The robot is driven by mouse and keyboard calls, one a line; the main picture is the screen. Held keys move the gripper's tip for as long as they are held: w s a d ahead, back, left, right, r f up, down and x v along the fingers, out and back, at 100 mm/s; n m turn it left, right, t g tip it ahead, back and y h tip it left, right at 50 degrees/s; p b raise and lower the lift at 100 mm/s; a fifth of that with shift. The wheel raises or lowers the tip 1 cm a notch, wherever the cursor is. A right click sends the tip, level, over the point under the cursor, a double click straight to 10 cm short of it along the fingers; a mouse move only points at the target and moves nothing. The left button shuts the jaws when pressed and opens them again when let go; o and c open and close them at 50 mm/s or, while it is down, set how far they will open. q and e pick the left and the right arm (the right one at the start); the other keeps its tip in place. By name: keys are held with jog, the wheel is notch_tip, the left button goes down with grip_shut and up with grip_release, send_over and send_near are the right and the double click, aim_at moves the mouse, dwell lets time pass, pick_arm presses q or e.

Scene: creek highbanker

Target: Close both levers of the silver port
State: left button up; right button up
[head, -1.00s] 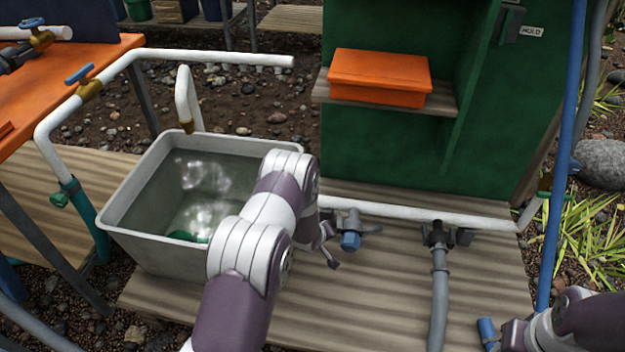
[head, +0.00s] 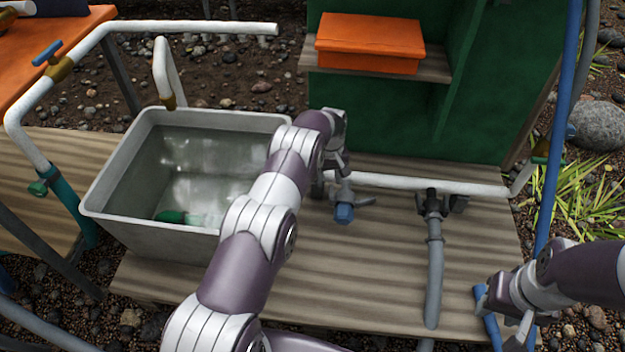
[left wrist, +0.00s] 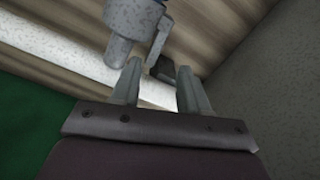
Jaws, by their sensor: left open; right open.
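The silver port (head: 343,193) sits on the white pipe above the wooden deck, with a blue plug (head: 344,213) at its front end. Its right lever (head: 365,202) sticks out sideways to the right. The left lever is mostly hidden by my left gripper (head: 334,172) in the head view. In the left wrist view the silver port (left wrist: 120,35) shows at top, with a grey lever (left wrist: 160,68) just ahead of and partly between the open fingers of my left gripper (left wrist: 158,88); contact is unclear. My right gripper (head: 512,318) is open at the lower right, away from the port.
A dark coupling (head: 433,204) with a grey hose (head: 434,285) stands right of the port. A grey water tub (head: 110,190) is at left. An orange box (head: 370,42) sits on a shelf behind. A blue pipe (head: 548,200) rises at right.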

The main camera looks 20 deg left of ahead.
pick_arm(q)
notch_tip(320, 180, down, 5)
jog(key=b, duration=0.3)
pick_arm(e)
notch_tip(320, 180, down, 5)
pick_arm(q)
notch_tip(320, 180, up, 14)
jog(key=s+a+f+n+p, duration=0.1)
jog(key=s+a+n+p, duration=0.15)
jog(key=n+p, duration=0.55)
jog(key=s+d+r+m+p, duration=0.4)
jog(key=s+r+m+p, duration=0.4)
jog(key=s+r+m, duration=0.2)
notch_tip(320, 180, up, 3)
jog(key=s, duration=0.3)
jog(key=shift+g+p, duration=0.3)
pick_arm(e)
notch_tip(320, 180, up, 17)
pick_arm(q)
jog(key=shift+d+f, duration=0.1)
pick_arm(e)
jog(key=shift+f, duration=0.1)
